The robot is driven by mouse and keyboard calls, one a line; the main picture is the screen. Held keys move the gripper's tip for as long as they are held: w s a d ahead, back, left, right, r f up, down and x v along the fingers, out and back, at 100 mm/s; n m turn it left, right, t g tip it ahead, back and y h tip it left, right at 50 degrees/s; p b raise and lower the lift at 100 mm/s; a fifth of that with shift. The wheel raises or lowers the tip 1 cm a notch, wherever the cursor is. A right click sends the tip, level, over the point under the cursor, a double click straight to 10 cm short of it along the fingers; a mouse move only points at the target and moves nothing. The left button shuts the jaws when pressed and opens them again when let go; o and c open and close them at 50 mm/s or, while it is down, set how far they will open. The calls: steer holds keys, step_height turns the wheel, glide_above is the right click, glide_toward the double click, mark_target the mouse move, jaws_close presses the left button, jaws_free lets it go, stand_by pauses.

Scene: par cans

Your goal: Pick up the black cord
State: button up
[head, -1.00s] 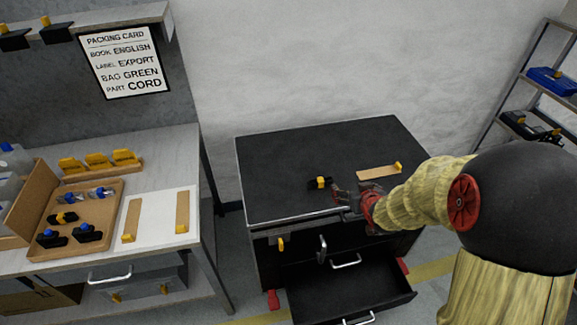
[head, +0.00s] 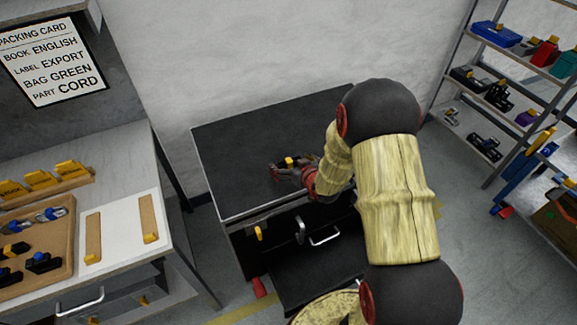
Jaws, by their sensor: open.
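A small black bundle with a yellow band, which looks like the black cord (head: 290,161), lies on the dark top of the drawer cabinet (head: 235,150). My gripper (head: 279,169) is low over the cabinet top, with its red and dark fingers open at the bundle. The fingers appear to be on either side of it, but I cannot tell whether they touch it. The gripper hides part of the bundle. A packing card (head: 52,62) on the left reads "PART CORD".
A cabinet drawer (head: 300,270) stands open below my arm. On the left bench (head: 125,165), a brown tray (head: 62,235) holds several small black and blue items. Shelves (head: 450,85) with boxes stand at the right. The cabinet top left of my gripper is clear.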

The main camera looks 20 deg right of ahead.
steer(key=shift+w+f, duration=0.25)
steer(key=shift+w, duration=0.3)
steer(key=shift+c, duration=0.8)
steer(key=c, duration=1.1)
steer(key=shift+r, duration=0.2)
steer(key=shift+c, duration=0.3)
